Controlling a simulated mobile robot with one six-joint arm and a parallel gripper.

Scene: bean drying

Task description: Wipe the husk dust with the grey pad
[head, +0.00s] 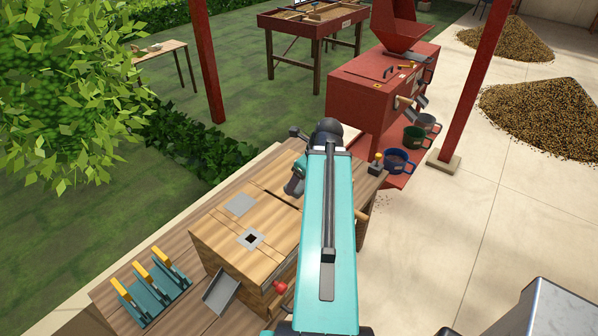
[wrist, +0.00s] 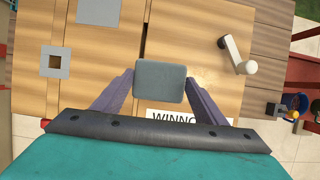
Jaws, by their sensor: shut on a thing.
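In the wrist view my gripper (wrist: 160,84) is shut on the grey pad (wrist: 160,76), with one finger at each side. The pad is a rounded grey block. It is over the wooden top of a winnower box (wrist: 205,100), near a dark seam; I cannot tell whether it touches the wood. A white label (wrist: 185,117) reading "WINNO" is partly hidden by my gripper. I cannot make out husk dust on the wood. In the head view my arm hides the gripper and pad.
The winnower (head: 217,233) has a metal chute (head: 221,291). A pale crank handle (wrist: 240,58) stands right of the pad. Toothed teal-and-yellow racks (head: 150,290) are at the bench's left end. A red machine (head: 360,95) and several mugs stand beyond its right end, near a red post (head: 478,85).

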